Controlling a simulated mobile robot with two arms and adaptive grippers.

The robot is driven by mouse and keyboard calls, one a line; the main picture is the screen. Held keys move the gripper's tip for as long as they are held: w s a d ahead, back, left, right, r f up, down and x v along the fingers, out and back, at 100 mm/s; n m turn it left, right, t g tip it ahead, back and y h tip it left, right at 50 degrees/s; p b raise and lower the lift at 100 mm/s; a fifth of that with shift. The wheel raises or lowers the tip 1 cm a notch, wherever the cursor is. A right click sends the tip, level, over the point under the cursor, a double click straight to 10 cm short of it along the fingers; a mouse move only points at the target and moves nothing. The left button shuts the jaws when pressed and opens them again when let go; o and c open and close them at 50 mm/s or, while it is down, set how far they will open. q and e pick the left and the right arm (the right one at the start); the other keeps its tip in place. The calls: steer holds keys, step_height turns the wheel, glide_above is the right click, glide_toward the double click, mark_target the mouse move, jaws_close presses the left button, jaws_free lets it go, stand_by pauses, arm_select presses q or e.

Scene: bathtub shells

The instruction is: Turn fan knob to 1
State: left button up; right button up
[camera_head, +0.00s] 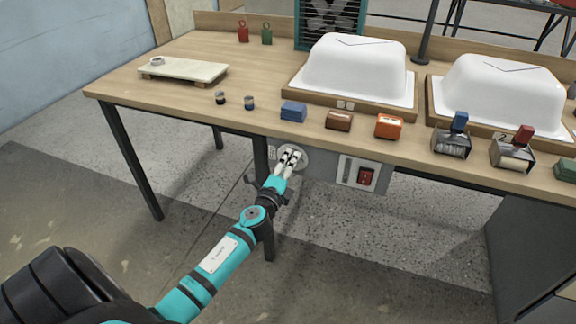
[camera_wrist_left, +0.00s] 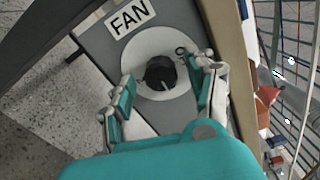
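The fan knob (camera_wrist_left: 160,73) is a black round knob on a white dial plate (camera_wrist_left: 143,45). A light pointer mark shows near its lower edge; no dial numbers are readable. The FAN label (camera_wrist_left: 130,17) is beside the plate. In the head view, the dial plate (camera_head: 301,160) is on the panel under the table's front edge, and my gripper hides the knob. My left gripper (camera_head: 290,156) is in front of it. In the left wrist view, its fingers (camera_wrist_left: 166,78) are spread, one on each side of the knob, with visible gaps. My right gripper is not in view.
A red switch (camera_head: 366,178) is on the panel to the right. The tabletop (camera_head: 200,100) above holds two white tub shells (camera_head: 355,70) (camera_head: 500,88) and several small blocks. A dark green fan (camera_head: 330,22) stands at the back. The floor before the table is clear.

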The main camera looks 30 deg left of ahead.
arm_select(q)
steer(key=v, duration=1.2)
stand_by(0.3)
